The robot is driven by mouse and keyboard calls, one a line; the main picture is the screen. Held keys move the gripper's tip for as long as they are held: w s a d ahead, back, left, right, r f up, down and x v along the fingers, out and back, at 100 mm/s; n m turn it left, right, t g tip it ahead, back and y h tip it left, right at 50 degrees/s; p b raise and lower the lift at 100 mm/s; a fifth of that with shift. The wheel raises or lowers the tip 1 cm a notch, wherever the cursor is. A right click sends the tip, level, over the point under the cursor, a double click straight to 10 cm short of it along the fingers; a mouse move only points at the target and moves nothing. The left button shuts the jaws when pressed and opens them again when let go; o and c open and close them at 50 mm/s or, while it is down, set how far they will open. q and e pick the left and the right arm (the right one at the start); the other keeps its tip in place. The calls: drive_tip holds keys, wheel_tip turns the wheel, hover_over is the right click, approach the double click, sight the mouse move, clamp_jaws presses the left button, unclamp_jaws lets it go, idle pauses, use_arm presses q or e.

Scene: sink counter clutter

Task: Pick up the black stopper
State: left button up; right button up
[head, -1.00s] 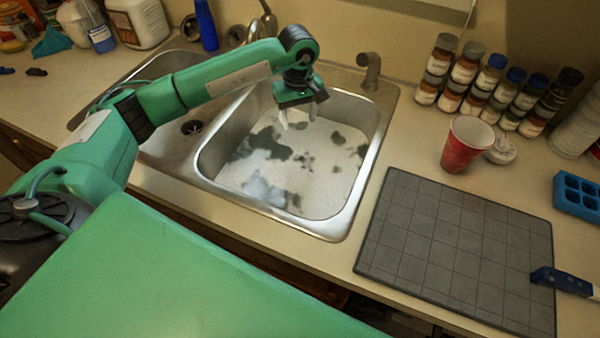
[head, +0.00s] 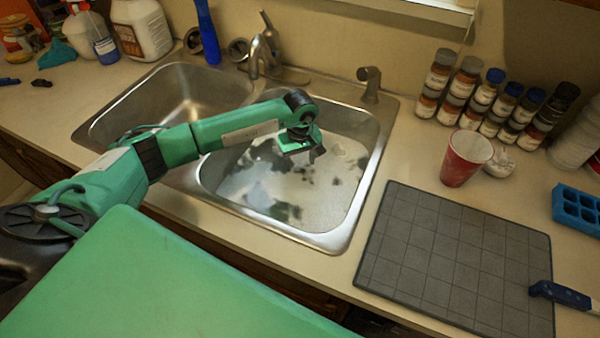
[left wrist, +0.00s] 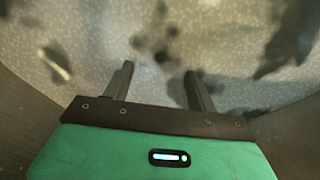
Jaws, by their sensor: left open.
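My left gripper (head: 304,156) is low in the right sink basin (head: 372,165), over pale cloudy water or foam with dark patches. In the left wrist view my left gripper (left wrist: 160,86) is open, its two dark fingers apart. A blurred dark patch (left wrist: 155,38) lies ahead of the gap, with other dark patches around it. I cannot tell whether any of them is the black stopper. I see nothing held between the fingers. My right gripper is not in view.
Basin walls stand close around my left gripper. A faucet (head: 264,50) and a short spout (head: 370,82) stand behind. A red cup (head: 464,160), several spice jars, a grey mat (head: 450,255) and a blue-handled tool (head: 560,294) are to the right. Bottles stand back left.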

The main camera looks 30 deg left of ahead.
sight(300, 173)
use_arm(q)
drive_tip(key=shift+f, duration=1.4)
drive_tip(key=c, duration=1.1)
